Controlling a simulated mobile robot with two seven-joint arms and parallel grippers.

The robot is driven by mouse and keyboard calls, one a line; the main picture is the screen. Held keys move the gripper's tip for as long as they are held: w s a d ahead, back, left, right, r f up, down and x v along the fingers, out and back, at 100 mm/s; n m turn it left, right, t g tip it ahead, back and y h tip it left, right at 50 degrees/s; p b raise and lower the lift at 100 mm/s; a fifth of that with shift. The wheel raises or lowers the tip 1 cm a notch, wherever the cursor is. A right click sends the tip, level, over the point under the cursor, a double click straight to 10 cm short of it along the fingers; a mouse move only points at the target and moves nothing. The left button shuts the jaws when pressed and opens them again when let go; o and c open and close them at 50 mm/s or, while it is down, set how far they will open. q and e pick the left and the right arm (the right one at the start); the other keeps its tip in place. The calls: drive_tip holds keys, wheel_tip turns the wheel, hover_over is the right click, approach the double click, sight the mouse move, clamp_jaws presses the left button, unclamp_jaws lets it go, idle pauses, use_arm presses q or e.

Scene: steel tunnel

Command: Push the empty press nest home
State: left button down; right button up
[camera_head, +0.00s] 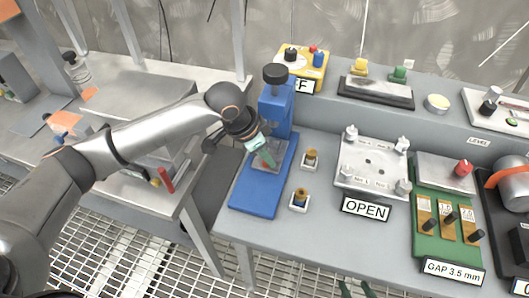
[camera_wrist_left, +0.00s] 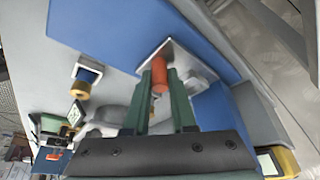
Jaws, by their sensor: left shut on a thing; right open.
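The blue press (camera_head: 276,108) with a black top knob stands on a blue base plate (camera_head: 255,196) at the left of the bench. Its light grey nest (camera_head: 287,152) sits on the base, mostly hidden by my gripper; it also shows in the left wrist view (camera_wrist_left: 188,60). My left gripper (camera_head: 266,156) reaches down at the nest. In the left wrist view its green fingers are shut on an orange-red handle (camera_wrist_left: 159,76) in front of the nest plate. I see no part in the nest, but much of it is covered. Green fingertips of my right gripper (camera_head: 356,289) show apart at the bottom edge.
Two brass-coloured parts on small white holders (camera_head: 310,159) (camera_head: 299,201) stand just right of the press. Further right are a grey plate fixture (camera_head: 372,165) with an OPEN sign (camera_head: 366,209) and a green gauge board (camera_head: 440,253). The bench front between is clear.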

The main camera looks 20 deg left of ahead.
use_arm(q)
drive_tip(key=c, duration=0.7)
unclamp_jaws()
drive_tip(key=shift+s, duration=0.1)
drive_tip(key=shift+c, duration=0.2)
use_arm(e)
drive_tip(key=shift+s+a+f, duration=0.1)
drive_tip(key=shift+s+f, duration=0.05)
drive_tip(key=shift+s, duration=0.3)
use_arm(q)
drive_tip(key=p+v, duration=0.1)
drive_tip(key=v, duration=1.1)
drive_tip(key=shift+r+p, duration=0.25)
drive_tip(key=shift+p, duration=0.05)
use_arm(e)
drive_tip(key=shift+s+d+r, duration=0.3)
drive_tip(key=shift+d+r, duration=0.05)
drive_tip(key=shift+d, duration=0.25)
use_arm(q)
drive_tip(key=shift+s+a, duration=0.1)
use_arm(e)
drive_tip(key=shift+w+r, duration=0.1)
drive_tip(key=shift+r, duration=0.05)
